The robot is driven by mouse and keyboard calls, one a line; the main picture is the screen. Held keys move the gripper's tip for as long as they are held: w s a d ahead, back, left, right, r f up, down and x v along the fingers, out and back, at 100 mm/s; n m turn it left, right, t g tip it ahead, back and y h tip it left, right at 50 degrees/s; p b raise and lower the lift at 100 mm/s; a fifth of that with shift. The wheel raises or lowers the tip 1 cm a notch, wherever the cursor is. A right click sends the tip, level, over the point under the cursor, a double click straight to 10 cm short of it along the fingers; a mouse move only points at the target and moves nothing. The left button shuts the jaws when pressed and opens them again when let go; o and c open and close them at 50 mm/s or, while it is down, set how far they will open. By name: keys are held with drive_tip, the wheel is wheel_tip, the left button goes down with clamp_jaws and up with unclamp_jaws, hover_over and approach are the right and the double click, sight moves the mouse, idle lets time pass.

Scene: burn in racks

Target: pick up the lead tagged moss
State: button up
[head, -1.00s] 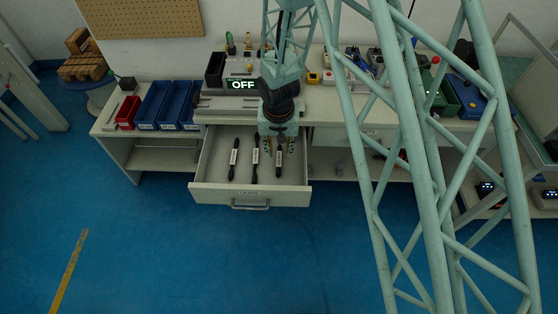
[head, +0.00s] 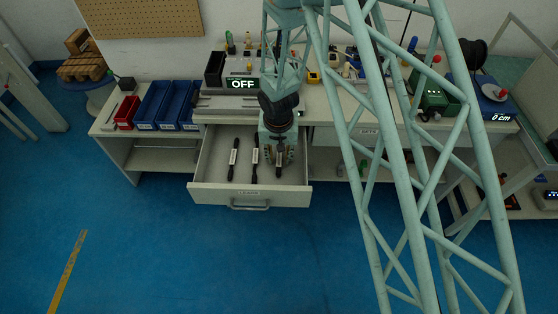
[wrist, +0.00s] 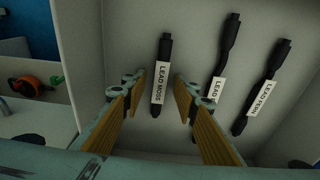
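The lead tagged moss (wrist: 159,83) is a black stick-like lead with a white label reading "LEAD MOSS". It lies in the open drawer, leftmost in the wrist view and rightmost in the head view (head: 279,170). My gripper (wrist: 160,78) is open, with its fingers on either side of this lead in the picture; I see no contact. In the head view my gripper (head: 278,150) is over the right part of the drawer and partly hides the lead.
Two other labelled leads lie alongside: a middle one (wrist: 219,85), its label partly behind a finger, and an outer one (wrist: 262,92). The drawer (head: 249,193) has raised walls. Blue bins (head: 153,105) and a box showing "OFF" (head: 242,84) stand on the bench.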

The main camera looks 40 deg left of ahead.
sight(279, 159)
drive_tip(key=shift+c, duration=0.2)
clamp_jaws()
drive_tip(key=shift+r, duration=0.1)
wheel_tip(279, 159, up, 18)
drive_tip(key=p, duration=0.3)
idle(0.8)
idle(0.5)
